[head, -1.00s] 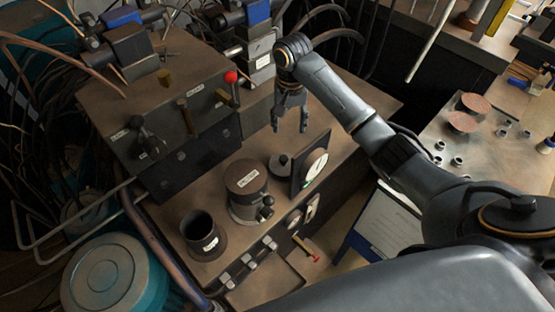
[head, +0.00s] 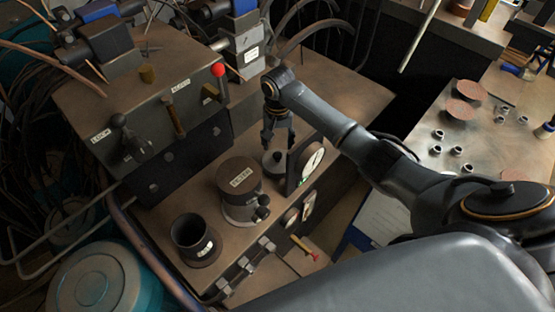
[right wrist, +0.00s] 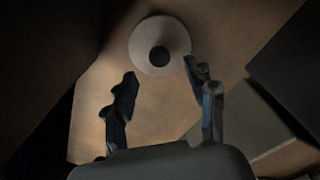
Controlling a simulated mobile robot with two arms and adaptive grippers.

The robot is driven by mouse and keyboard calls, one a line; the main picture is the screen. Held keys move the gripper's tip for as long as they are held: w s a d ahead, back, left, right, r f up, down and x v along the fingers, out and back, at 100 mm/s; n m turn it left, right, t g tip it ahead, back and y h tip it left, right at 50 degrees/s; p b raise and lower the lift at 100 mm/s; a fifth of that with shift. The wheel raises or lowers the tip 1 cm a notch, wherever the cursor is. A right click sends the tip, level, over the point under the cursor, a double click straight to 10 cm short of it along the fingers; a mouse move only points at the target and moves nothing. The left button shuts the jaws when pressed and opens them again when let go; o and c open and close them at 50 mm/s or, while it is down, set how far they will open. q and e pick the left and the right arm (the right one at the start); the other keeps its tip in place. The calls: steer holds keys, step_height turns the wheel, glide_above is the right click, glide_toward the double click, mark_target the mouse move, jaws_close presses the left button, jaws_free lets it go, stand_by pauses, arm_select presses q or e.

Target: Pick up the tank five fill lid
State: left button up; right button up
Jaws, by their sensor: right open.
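A small round lid with a dark knob (head: 274,164) lies on the brown bench top, just left of the upright dial gauge. I take it for the tank five fill lid; I see no writing on it. It also shows as a pale disc with a dark centre in the right wrist view (right wrist: 178,45), beyond the fingertips. My right gripper (head: 278,142) points down above and slightly behind the lid, open and empty. In the right wrist view its two fingers (right wrist: 163,80) are spread apart, with the lid ahead of the gap. My left gripper is not in view.
The dial gauge (head: 311,161) stands close right of the lid. A labelled lidded canister (head: 239,178) and an open dark pot (head: 194,238) stand to the left and front. A machine block with levers (head: 150,100) rises behind left. Red discs (head: 463,110) lie on the right table.

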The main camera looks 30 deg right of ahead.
mark_target(278, 154)
step_height(278, 154, down, 5)
steer(key=shift+f+p, duration=0.1)
steer(key=shift+p, duration=0.35)
steer(key=shift+c, duration=0.2)
steer(key=shift+s, duration=0.1)
jaws_close()
